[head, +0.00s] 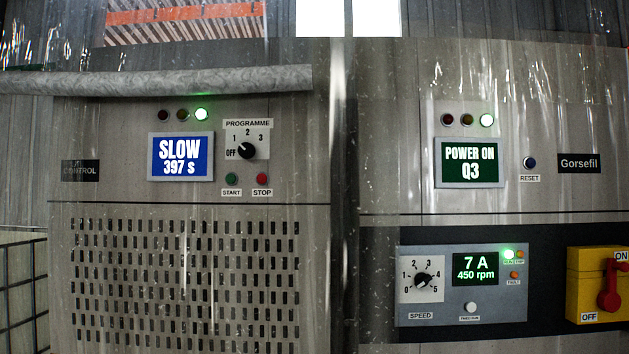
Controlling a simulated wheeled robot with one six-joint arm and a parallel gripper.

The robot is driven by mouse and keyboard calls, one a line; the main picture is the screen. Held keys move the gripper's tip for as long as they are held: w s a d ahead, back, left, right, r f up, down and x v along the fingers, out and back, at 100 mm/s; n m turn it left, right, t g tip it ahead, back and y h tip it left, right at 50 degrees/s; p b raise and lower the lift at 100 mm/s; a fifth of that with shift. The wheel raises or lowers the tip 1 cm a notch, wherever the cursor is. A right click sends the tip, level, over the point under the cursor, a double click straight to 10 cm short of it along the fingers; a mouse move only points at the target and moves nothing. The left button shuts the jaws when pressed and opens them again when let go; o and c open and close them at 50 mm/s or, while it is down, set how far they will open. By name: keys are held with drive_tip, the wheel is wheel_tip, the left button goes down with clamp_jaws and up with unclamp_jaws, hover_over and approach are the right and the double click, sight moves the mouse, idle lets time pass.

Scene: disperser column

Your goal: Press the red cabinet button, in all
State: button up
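The red button (262,179) sits on the left cabinet (110,135), with a label reading STOP under it. A green button (231,179) labelled START is just to its left. Above them is a black programme knob (246,151) with marks OFF, 1, 2 and 3. A blue display (181,157) to the left reads SLOW 397 s. Over it, the green lamp (201,115) is lit and the two lamps beside it are dark. My gripper is not in view.
A clear, streaky plastic sheet seems to hang before the cabinets. A grey roll (160,80) crosses the upper left. The right cabinet (400,130) has a POWER ON Q3 display (470,163), a blue RESET button (529,162), a speed panel (408,252) and a red rotary switch (610,290).

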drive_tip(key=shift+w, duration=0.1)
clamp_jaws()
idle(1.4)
